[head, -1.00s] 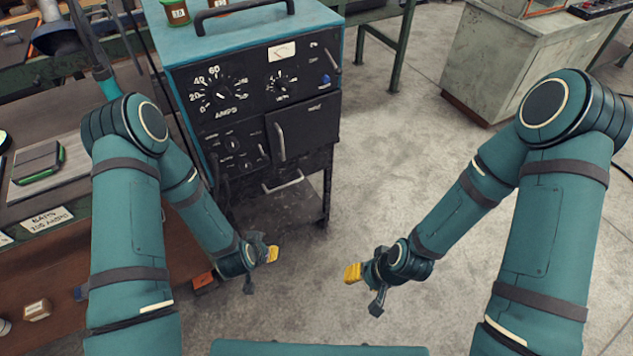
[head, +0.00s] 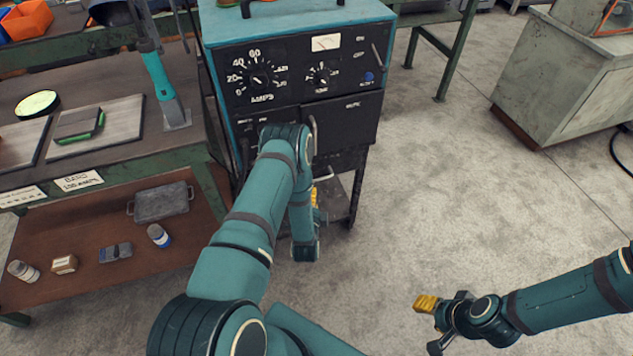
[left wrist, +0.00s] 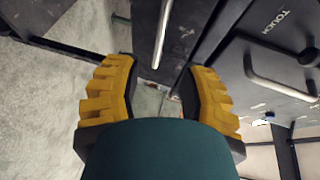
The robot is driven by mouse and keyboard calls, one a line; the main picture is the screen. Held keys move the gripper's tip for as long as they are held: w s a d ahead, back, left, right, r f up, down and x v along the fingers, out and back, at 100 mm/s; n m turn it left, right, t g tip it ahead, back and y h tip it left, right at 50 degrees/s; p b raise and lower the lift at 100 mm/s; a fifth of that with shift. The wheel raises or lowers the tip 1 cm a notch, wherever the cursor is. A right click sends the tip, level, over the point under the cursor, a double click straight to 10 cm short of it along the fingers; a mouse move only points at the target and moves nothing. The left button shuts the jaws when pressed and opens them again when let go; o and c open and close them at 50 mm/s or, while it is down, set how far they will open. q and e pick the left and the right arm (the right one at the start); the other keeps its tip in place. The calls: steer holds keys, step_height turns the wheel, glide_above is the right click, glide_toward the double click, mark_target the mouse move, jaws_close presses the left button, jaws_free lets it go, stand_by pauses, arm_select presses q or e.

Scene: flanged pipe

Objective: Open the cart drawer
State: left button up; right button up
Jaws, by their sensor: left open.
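The cart (head: 357,190) stands under the black-fronted machine with the teal top. Its drawer handle (head: 322,176), a pale bar, shows just past my left arm; the drawer front is mostly hidden by that arm. My left gripper (head: 315,205) is low in front of the cart, largely covered by its own arm. In the left wrist view its yellow fingers (left wrist: 160,95) are spread wide and empty. A bar handle (left wrist: 162,35) on a dark front lies beyond the gap between them, apart from both. My right gripper (head: 432,320) hangs over bare floor, far from the cart; its opening is unclear.
The machine (head: 345,75) has dials and a door with its own handle (head: 313,135), which also shows in the left wrist view (left wrist: 280,85). A workbench (head: 110,130) with a lower shelf stands close at left. A grey cabinet (head: 560,85) is at right. Floor between is clear.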

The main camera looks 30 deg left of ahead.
arm_select(q)
steer(key=b+x, duration=0.2)
steer(key=x, duration=0.7)
steer(key=shift+w, duration=0.2)
jaws_close()
